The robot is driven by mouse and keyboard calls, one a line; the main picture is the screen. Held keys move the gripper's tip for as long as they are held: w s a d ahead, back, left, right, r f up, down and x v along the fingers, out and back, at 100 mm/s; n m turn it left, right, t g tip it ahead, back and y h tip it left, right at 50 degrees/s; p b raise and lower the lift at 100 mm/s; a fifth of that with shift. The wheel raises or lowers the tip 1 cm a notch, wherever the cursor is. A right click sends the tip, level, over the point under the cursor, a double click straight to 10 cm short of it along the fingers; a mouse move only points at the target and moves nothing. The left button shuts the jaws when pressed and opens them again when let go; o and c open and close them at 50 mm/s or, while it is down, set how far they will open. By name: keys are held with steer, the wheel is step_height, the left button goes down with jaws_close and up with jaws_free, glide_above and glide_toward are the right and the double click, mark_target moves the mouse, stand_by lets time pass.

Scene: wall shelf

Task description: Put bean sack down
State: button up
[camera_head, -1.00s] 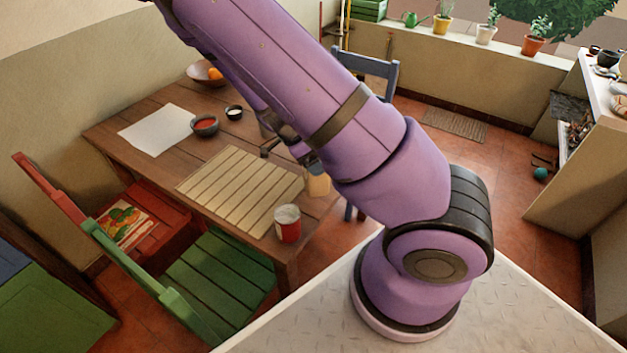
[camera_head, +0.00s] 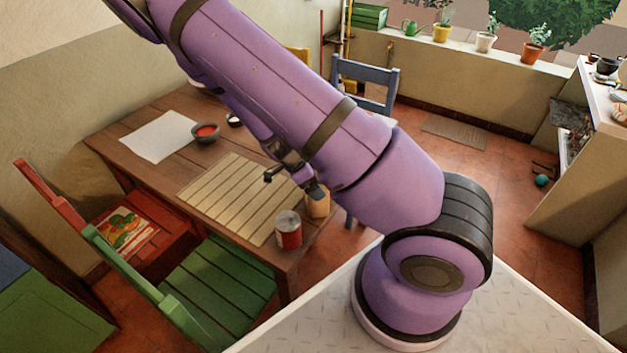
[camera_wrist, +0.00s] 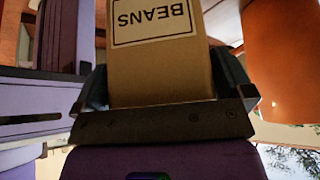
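The bean sack (camera_wrist: 158,65) is tan, with a framed label reading BEANS that appears upside down in the wrist view. My gripper (camera_wrist: 165,82) has a dark finger on each side of the sack and is shut on it. The sack's far end is cut off by the top of the wrist view. In the head view my arm runs up and out at the upper left, so neither my gripper nor the held sack shows there.
A wooden table (camera_head: 143,171) bears a slatted mat (camera_head: 235,195), a white sheet (camera_head: 160,137), a bowl of red food (camera_head: 206,131), a red-and-white can (camera_head: 288,230) and a tan container (camera_head: 318,206). Red (camera_head: 165,250), green (camera_head: 215,285) and blue (camera_head: 366,80) chairs stand around it.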

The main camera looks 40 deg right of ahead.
steer(key=a+r+n+t+y, duration=0.1)
steer(key=a+r+n+y, duration=0.2)
steer(key=r, duration=0.7)
steer(key=a+r+n+y, duration=0.1)
steer(key=a+r+n, duration=0.2)
steer(key=a+r, duration=0.5)
steer(key=s+r+n+t, duration=0.3)
steer(key=s+r+n, duration=0.5)
steer(key=r, duration=0.5)
steer(key=s+r+n+t+y, duration=0.1)
steer(key=s+r+n+t, duration=0.2)
steer(key=s+r+n, duration=0.6)
step_height(320, 180, up, 4)
steer(key=shift+s+d+r+t, duration=0.15)
steer(key=shift+s+d+t, duration=0.3)
steer(key=shift+s, duration=0.55)
steer(key=shift+c, duration=0.2)
